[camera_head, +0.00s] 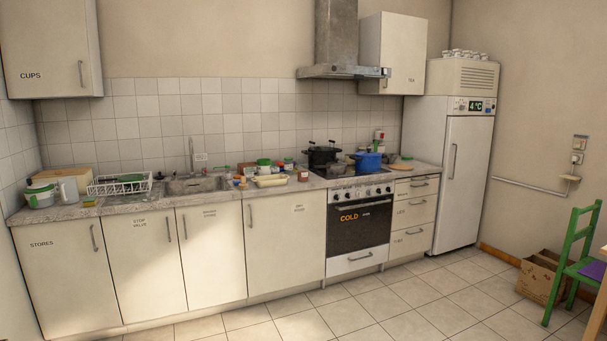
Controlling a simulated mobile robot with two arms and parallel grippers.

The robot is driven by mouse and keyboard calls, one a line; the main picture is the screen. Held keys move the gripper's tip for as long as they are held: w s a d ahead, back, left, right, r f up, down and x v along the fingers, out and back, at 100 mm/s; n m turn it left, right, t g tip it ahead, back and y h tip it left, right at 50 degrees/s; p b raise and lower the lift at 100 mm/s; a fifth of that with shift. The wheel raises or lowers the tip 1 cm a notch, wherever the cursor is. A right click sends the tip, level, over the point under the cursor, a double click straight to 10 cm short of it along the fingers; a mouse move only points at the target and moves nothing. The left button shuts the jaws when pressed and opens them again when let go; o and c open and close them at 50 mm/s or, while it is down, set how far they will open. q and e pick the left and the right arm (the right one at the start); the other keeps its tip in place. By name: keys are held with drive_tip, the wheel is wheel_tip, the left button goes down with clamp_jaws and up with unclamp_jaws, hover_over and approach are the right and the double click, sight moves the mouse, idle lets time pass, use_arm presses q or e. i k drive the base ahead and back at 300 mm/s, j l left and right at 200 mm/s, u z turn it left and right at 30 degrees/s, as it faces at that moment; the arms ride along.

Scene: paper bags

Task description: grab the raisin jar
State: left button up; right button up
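Neither of my grippers is in view. I cannot tell which item is the raisin jar, as the labels are too small to read. A small reddish-brown jar (303,175) with a pale label stands on the counter just left of the stove. A small orange and white container (242,182) stands near the sink. A white tub with a green lid (263,165) is behind a pale yellow tray (270,181).
The counter (150,204) runs along the back wall, with a sink (194,185) and a dish rack (119,185). A black pot (321,156) and a blue pot (368,162) are at the stove. The tiled floor is clear.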

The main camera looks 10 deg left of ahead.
sight(302, 164)
drive_tip(key=i+z, duration=0.3)
drive_tip(key=i, duration=1.9)
drive_tip(key=i+l+u, duration=0.15)
drive_tip(key=i, duration=1.2)
drive_tip(key=l+u, duration=0.05)
